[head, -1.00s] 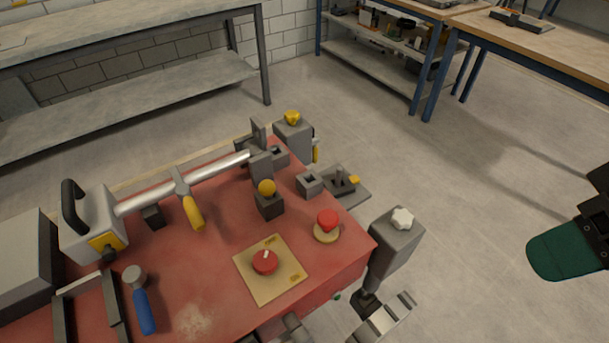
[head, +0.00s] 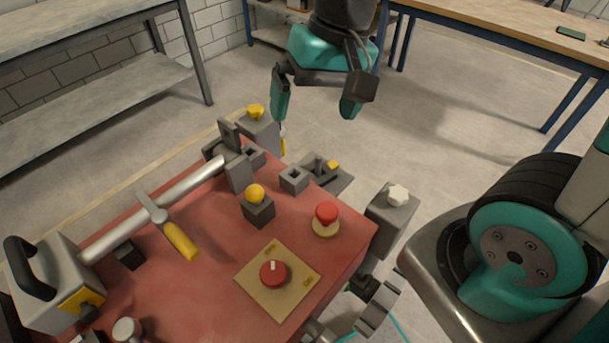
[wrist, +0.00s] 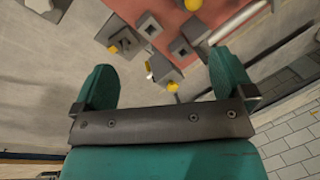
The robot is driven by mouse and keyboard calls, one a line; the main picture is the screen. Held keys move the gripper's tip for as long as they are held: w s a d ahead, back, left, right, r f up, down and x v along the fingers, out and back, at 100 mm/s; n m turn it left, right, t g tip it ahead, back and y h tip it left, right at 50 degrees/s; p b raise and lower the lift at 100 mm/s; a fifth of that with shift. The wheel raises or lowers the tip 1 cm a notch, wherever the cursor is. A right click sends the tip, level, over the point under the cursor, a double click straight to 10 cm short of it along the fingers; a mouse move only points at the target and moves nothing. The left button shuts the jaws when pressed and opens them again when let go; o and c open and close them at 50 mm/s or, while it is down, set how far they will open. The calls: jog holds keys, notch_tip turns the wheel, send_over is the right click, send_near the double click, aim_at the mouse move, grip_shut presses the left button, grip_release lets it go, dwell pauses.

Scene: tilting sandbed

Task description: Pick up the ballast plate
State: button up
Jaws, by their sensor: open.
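I cannot tell for sure which part is the ballast plate. A flat grey plate (head: 333,178) with a short post and a yellow tab sits at the far right edge of the red bench (head: 180,290). In the wrist view this plate (wrist: 122,38) lies above and left of centre. My gripper (head: 316,100) hangs beyond the bench's far end, fingers spread wide and empty. In the wrist view my gripper (wrist: 163,82) has the yellow-knobbed grey block (wrist: 165,72) showing between its fingers, apart from them.
A silver tube (head: 180,195) with a yellow-handled lever lies along the bench. A yellow ball on a block (head: 256,194), a red button (head: 326,213) and a red dial (head: 273,274) stand on top. A white-knobbed post (head: 390,208) rises at the right. Floor beyond is open.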

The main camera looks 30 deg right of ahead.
jog(key=w+d+f+m+h+b, duration=0.2)
jog(key=w+d+f+m, duration=0.4)
jog(key=w+f+m, duration=0.15)
jog(key=m, duration=0.7)
send_over(330, 165)
jog(key=shift+h, duration=0.4)
notch_tip(330, 165, down, 15)
jog(key=shift+a+f+b, duration=0.1)
jog(key=shift+f+b, duration=0.05)
jog(key=shift+b, duration=0.15)
jog(key=shift+f+p, duration=0.35)
jog(key=shift+f, duration=2.7)
jog(key=c, duration=1)
jog(key=shift+r, duration=0.1)
